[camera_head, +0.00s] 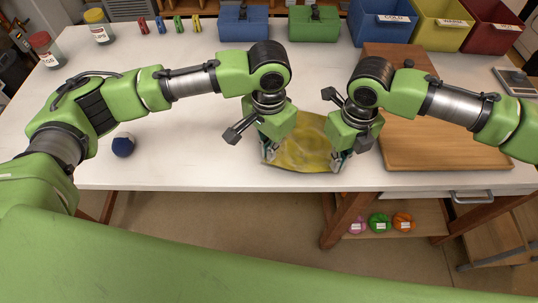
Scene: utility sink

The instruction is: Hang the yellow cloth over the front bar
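The yellow cloth (303,147) is spread between my two grippers near the front edge of the white worktop. Its near edge looks curved between the fingertips. My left gripper (268,153) points down at the cloth's left near corner. My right gripper (338,160) points down at its right near corner. Both sets of fingertips meet the cloth, but the view is too small to tell whether they are closed on it. The grippers and wrists hide parts of the cloth's sides. I cannot make out a front bar in this view.
A wooden board (440,145) lies right of the cloth. A dark blue ball (123,145) sits on the worktop (200,150) at left. Blue (243,24) and green (314,24) boxes, jars, small colored items and several bins line the back. Floor shows beyond the front edge.

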